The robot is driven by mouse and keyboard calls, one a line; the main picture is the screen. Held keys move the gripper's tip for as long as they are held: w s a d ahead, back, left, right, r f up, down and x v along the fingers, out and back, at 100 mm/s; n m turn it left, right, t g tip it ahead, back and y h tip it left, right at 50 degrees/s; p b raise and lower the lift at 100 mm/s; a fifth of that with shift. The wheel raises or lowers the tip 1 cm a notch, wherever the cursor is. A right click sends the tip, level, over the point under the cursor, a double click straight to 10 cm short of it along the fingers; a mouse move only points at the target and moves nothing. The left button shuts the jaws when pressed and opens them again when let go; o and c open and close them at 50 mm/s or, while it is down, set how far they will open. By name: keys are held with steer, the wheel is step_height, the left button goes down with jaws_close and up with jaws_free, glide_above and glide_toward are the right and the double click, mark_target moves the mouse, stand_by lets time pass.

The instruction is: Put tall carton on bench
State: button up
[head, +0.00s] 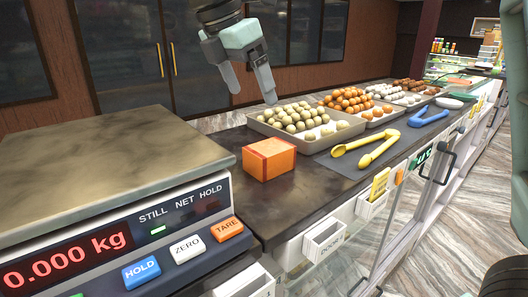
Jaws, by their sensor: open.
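An orange carton (268,159) stands on the dark counter top (230,212), between the scale and the sweets trays. It is boxy and not clearly tall; I see no other carton close by. My gripper (252,94) hangs open and empty above and behind the carton, apart from it, with its fingers pointing down near the trays' back left corner. I cannot tell which surface is the bench.
A large scale (100,160) reading 0.000 kg fills the left. Trays of round sweets (262,132) line the counter's back. Yellow tongs (365,153) and blue tongs (428,117) lie to the right. Counter room is clear in front of the carton.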

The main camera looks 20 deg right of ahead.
mark_target(269, 147)
steer(key=p+x, duration=0.2)
steer(key=x, duration=0.9)
steer(key=shift+d+f, duration=0.15)
steer(key=shift+a+p+x, duration=0.15)
steer(key=shift+p+x, duration=0.35)
steer(key=shift+x, duration=0.9)
steer(key=shift+a+p+x, duration=0.1)
steer(key=shift+p+x, duration=0.4)
steer(key=shift+x, duration=0.85)
steer(key=shift+f, duration=0.3)
steer(key=c, duration=1.3)
steer(key=shift+r, duration=0.15)
step_height(269, 147, up, 10)
steer(key=shift+r+b, duration=0.1)
steer(key=shift+b, duration=0.95)
